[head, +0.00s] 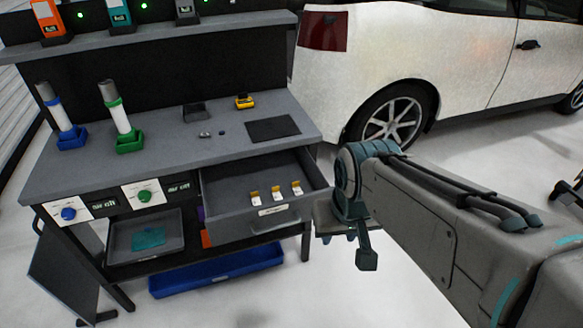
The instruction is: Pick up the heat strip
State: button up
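Several small strips, white with dark and yellow ends (276,193), stand in a row in the open drawer (230,186) of the workbench. They look like heat strips, but their labels are too small to read. My gripper (347,245) hangs to the right of the drawer, at the end of my arm, which comes in from the right. It appears clear of the strips. Its fingers are partly hidden by its own body, so I cannot tell how far apart they are.
The grey workbench top (170,160) holds a blue-based roll (62,120), a green-based roll (118,115), a dark mat (272,128) and a yellow tool (244,101). A lower tray (120,242) and a blue bin (215,275) sit below. A white car (420,45) stands behind.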

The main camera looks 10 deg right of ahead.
aim_at(295, 186)
jog(key=u, duration=0.05)
jog(key=k, duration=0.55)
jog(key=u, duration=0.25)
jog(key=i, duration=1.55)
jog(key=z, duration=0.55)
